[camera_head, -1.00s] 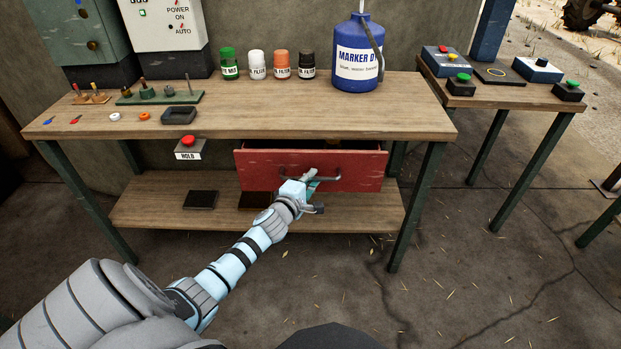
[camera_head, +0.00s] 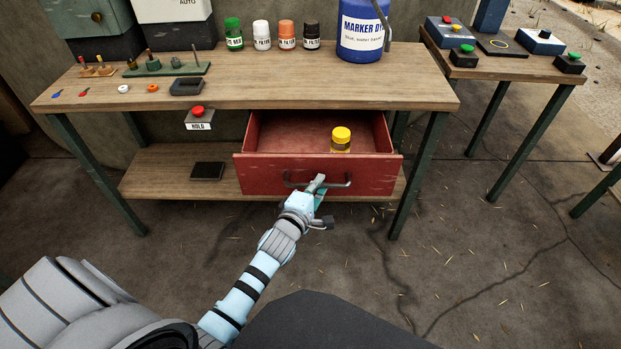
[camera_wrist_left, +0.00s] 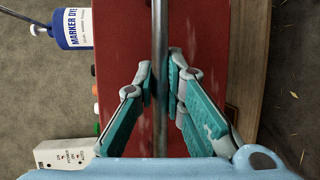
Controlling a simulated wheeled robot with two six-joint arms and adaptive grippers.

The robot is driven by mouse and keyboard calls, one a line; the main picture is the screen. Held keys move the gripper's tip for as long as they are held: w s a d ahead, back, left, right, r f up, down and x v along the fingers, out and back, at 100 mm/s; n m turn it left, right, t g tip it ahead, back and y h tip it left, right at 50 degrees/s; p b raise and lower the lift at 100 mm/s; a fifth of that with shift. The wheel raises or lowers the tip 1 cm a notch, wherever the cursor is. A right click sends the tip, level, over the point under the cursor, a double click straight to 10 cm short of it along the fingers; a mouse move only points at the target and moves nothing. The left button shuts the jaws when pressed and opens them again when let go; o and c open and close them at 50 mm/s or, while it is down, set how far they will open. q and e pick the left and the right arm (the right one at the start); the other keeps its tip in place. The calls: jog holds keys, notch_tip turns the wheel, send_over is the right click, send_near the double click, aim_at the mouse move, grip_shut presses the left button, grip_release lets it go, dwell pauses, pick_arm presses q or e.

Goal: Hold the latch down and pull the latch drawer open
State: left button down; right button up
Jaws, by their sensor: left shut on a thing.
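The red latch drawer (camera_head: 270,173) stands pulled out from under the bench, and its inside shows. A yellow-capped jar (camera_head: 341,139) stands in it. My left gripper (camera_head: 318,186) is at the drawer front, shut on the grey bar handle (camera_head: 338,184). In the left wrist view the handle (camera_wrist_left: 160,45) runs between the two teal finger pads (camera_wrist_left: 161,88). The latch, a red button on a grey box marked HOLD (camera_head: 198,116), hangs under the bench edge left of the drawer. Nothing touches the button. My right gripper is not in view.
The wooden bench top (camera_head: 330,90) carries small parts at the left, several jars and a blue marker dye jug (camera_head: 362,32). A lower shelf (camera_head: 160,175) holds a dark pad (camera_head: 207,171). A side table (camera_head: 500,68) with button boxes stands right. The floor in front is clear.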

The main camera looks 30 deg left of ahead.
pick_arm(q)
jog(key=shift+s, duration=0.1)
jog(key=c, duration=1.7)
grip_release()
jog(key=shift+o, duration=0.2)
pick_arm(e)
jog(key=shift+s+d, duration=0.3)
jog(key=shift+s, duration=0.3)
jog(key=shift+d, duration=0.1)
pick_arm(q)
jog(key=v, duration=1.2)
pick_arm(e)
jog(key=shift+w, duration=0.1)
